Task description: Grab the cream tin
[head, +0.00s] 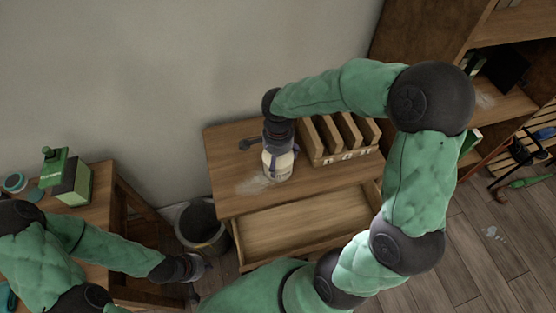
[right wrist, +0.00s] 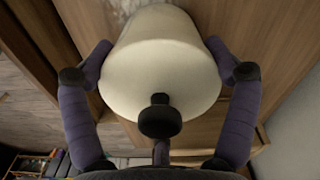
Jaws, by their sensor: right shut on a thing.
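The cream tin (head: 278,167) is at the front of the small wooden table, left of the wooden rack. In the right wrist view the cream tin (right wrist: 160,62) is a pale round can with a black knob facing me. My right gripper (head: 279,149) comes down on it from above. In the right wrist view its purple fingers (right wrist: 163,70) are shut on both sides of the can. I cannot tell whether the tin touches the tabletop. My left gripper (head: 195,268) hangs low at the left, far from the tin, and its fingers are unclear.
The wooden table (head: 225,165) has an open drawer (head: 300,224) in front. The slotted wooden rack (head: 335,140) stands close to the tin. A grey bin (head: 203,228) is beside the table. A green box (head: 68,180) stands on another table at left; a shelf (head: 505,105) is at right.

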